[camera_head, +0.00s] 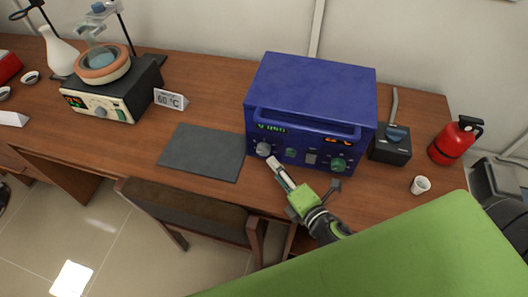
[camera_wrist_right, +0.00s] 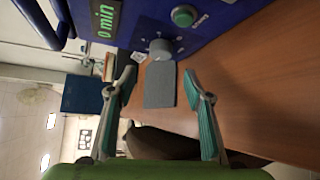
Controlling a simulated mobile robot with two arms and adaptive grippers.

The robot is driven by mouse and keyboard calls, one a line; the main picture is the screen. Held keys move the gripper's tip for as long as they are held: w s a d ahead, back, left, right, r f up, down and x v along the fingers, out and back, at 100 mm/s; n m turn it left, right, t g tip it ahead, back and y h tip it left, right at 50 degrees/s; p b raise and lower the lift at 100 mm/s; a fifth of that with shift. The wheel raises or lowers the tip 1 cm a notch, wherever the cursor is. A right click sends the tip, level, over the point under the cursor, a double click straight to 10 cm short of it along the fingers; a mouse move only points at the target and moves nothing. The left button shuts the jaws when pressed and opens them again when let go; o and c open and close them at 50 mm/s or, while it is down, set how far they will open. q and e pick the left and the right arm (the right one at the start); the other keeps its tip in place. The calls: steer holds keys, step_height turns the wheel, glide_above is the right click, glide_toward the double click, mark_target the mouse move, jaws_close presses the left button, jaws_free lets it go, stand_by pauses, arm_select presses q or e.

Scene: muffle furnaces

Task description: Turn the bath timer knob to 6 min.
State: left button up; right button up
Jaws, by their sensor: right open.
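The blue bath unit (camera_head: 310,95) stands on the wooden table with a green display (camera_head: 271,128) on its front. In the right wrist view this display (camera_wrist_right: 104,20) reads 0 min. The grey timer knob (camera_head: 263,149) sits below that display; it also shows in the right wrist view (camera_wrist_right: 160,48), just beyond the fingertips. My right gripper (camera_head: 278,170) is open and empty in front of the knob, a little apart from it. In the right wrist view its two fingers (camera_wrist_right: 161,80) stand to either side of the knob's line. My left gripper is not in view.
A green knob (camera_head: 338,164) and orange display are at the unit's right. A dark mat (camera_head: 203,152) lies left, a chair (camera_head: 190,210) in front. A black box with lever (camera_head: 391,146), white cup (camera_head: 420,185) and red extinguisher (camera_head: 455,140) stand right. A heating bath (camera_head: 115,95) is far left.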

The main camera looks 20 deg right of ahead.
mark_target(262, 153)
steer(key=p+x, duration=0.1)
steer(key=x, duration=0.8)
steer(key=shift+w+f, duration=0.1)
steer(key=shift+f, duration=0.05)
